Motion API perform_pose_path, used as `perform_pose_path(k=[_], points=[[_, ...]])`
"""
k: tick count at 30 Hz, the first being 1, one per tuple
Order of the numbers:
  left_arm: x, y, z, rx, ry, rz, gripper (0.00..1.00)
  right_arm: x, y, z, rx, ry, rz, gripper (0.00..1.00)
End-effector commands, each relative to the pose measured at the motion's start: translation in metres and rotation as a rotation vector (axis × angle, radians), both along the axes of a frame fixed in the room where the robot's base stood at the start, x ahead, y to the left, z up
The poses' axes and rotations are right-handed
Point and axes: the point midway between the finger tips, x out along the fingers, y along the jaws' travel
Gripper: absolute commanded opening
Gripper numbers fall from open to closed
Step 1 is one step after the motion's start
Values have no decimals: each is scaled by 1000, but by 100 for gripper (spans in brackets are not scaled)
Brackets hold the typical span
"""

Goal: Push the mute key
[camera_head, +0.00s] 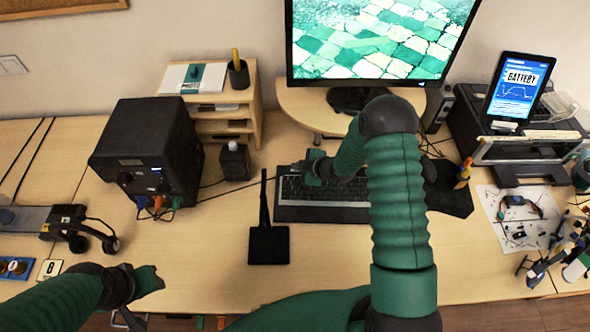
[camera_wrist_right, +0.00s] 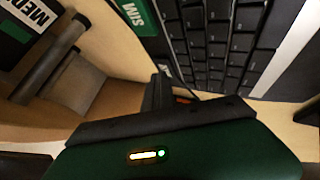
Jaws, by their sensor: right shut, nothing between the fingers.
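A black keyboard (camera_head: 322,214) with a wide front edge lies on the desk below the monitor. In the right wrist view its dark keys (camera_wrist_right: 225,40) fill the upper middle and right. The mute key cannot be picked out, as the key markings are too small to read. My right gripper (camera_head: 312,166) is shut and empty at the keyboard's left back part; in the right wrist view its fingers (camera_wrist_right: 160,92) show beside the keys. Whether it touches a key cannot be told. My left gripper (camera_head: 150,280) is near the desk's front left, away from the keyboard; its jaw state is unclear.
A monitor (camera_head: 380,45) stands on a wooden riser (camera_head: 300,105) behind the keyboard. A tablet (camera_head: 517,88) and loose tools are right. The front desk is mostly clear.

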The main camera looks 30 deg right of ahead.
Motion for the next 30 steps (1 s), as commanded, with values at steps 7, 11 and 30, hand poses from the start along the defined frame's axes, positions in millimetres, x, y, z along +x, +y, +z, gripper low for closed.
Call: perform_pose_path(k=[7, 11, 30], points=[[0, 0, 0, 0, 0, 0, 36, 0, 1, -1, 1, 1, 2, 0], [0, 0, 2, 0, 0, 0, 36, 0, 1, 1, 1, 1, 2, 0], [0, 0, 16, 0, 0, 0, 36, 0, 1, 19, 1, 0, 1, 0]])
